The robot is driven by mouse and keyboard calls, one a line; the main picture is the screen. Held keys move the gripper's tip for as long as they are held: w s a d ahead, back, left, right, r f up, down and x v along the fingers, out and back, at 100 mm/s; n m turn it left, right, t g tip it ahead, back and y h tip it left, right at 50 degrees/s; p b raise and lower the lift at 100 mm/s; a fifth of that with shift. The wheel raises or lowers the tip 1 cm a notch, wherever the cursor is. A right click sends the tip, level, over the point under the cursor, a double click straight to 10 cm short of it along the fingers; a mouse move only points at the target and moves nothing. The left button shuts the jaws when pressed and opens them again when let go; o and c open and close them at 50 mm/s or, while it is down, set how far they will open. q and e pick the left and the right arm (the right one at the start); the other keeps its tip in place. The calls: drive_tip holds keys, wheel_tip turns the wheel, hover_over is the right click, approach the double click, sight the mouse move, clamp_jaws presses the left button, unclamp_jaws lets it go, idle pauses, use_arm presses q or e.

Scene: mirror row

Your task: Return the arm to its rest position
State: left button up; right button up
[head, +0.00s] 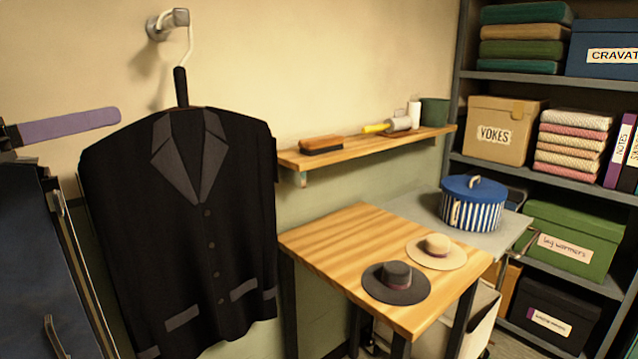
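A dark part with a long purple bar (70,125) comes in at the left edge of the head view, left of the black jacket. It may belong to my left gripper. I cannot make out two fingertips or anything held, so its opening is unclear. My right gripper is not in view. The black jacket (205,240) hangs upright on a hanger (181,85) from a metal wall hook (160,24).
A dark blue case-like thing (22,240) with a handle fills the lower left. A wall shelf (370,147) holds brushes. A wooden table (345,235) bears two hats, with a striped blue box (472,212) behind. Shelving (515,78) with boxes stands at right.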

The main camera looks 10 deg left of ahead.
use_arm(q)
drive_tip(key=w+d+f+n+g+h, duration=0.1)
drive_tip(key=d+f+h, duration=0.1)
drive_tip(key=d+h, duration=0.35)
drive_tip(key=w+d+f+h, duration=0.2)
drive_tip(key=d, duration=0.7)
drive_tip(key=s+d+r+n+g+h, duration=0.1)
drive_tip(key=s+d+r+n+h, duration=0.15)
drive_tip(key=d+h, duration=0.75)
drive_tip(key=w+a+f+n+t+y, duration=0.1)
drive_tip(key=a+f+y, duration=0.1)
drive_tip(key=f+y, duration=1.2)
drive_tip(key=w+a+f+t+y, duration=0.1)
drive_tip(key=a+f+y, duration=0.3)
drive_tip(key=f, duration=1.9)
drive_tip(key=s+a+f+m+g+y, duration=0.2)
drive_tip(key=s+a+f+g, duration=0.1)
drive_tip(key=s+f, duration=0.65)
drive_tip(key=s+a+f+m+g+y, duration=0.2)
drive_tip(key=s+a+f+g+y, duration=0.1)
drive_tip(key=s+f, duration=0.6)
drive_tip(key=s+a+f+m+g+y, duration=0.2)
drive_tip(key=s+f+m+g, duration=0.1)
drive_tip(key=s+f, duration=0.6)
drive_tip(key=w+d+n+t, duration=0.1)
drive_tip(key=d+n, duration=0.4)
drive_tip(key=d, duration=0.6)
drive_tip(key=shift+w+d+f+h, duration=0.2)
drive_tip(key=shift+w+d+h, duration=0.2)
drive_tip(key=shift+w, duration=0.25)
